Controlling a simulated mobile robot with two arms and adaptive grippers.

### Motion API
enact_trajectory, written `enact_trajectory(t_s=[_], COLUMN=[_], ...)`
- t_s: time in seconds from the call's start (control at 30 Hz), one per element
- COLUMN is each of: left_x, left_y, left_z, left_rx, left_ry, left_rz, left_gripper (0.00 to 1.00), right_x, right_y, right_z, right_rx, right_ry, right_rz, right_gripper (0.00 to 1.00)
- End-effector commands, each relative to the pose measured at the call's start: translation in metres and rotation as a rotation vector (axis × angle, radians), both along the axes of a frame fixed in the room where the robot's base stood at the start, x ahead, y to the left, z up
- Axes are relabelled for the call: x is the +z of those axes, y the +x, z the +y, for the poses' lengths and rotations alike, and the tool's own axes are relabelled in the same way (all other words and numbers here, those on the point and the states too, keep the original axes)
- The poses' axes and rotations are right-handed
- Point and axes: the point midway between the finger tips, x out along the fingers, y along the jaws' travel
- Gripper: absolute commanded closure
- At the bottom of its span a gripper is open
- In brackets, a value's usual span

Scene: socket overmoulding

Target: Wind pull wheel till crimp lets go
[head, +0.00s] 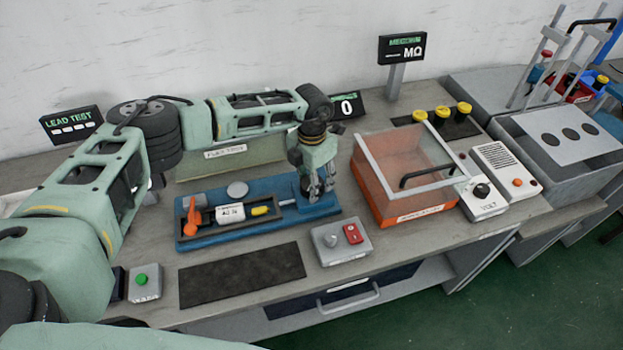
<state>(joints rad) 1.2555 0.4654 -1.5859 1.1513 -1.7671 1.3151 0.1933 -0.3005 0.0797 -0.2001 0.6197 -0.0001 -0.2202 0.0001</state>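The blue pull-test fixture (215,238) lies on the bench. It carries an orange lever (191,218), a white label block (230,213), a small yellow piece (260,210) and a grey disc (237,189). My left gripper (321,190) points down at the fixture's right end, with its fingertips close to the blue base. I cannot make out the pull wheel or a crimp; the gripper covers part of that end. Whether the fingers are apart or closed on something is unclear. My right gripper is out of view.
A grey box with a red switch (341,241) stands in front of the fixture, beside a dark mat (242,276). A green-button box (145,283) is at the left. An orange clear-walled bin (412,205) and a VOLT unit (482,198) stand to the right.

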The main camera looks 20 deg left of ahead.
Motion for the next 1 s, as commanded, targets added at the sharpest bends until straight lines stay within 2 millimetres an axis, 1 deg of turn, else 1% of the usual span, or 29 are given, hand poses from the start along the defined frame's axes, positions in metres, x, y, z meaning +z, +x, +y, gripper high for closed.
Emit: enact_trajectory(t_s=[0.03,0.1,0.23,0.37,0.57,0.8,1.0], left_x=[0.001,0.001,0.0,-0.001,-0.003,-0.002,-0.001], left_y=[0.001,0.001,0.002,0.002,0.003,0.004,0.005], left_z=[0.002,0.002,0.002,0.002,0.003,0.002,0.002], left_rx=[0.002,0.002,-0.004,-0.034,-0.14,-0.308,-0.423], left_ry=[0.002,0.003,0.003,0.003,0.004,0.006,0.005], left_rz=[-0.002,-0.003,-0.003,-0.004,-0.006,-0.007,-0.008], left_gripper=[0.74,0.79,0.79,0.79,0.79,0.79,0.79], right_x=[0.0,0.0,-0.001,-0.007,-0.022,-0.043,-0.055], right_y=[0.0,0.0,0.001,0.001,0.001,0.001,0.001], right_z=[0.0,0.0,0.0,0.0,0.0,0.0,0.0], right_rx=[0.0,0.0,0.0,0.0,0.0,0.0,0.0], right_ry=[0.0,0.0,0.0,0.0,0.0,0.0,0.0], right_rz=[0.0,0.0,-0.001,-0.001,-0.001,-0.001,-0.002], right_gripper=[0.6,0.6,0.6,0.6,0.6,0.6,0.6])
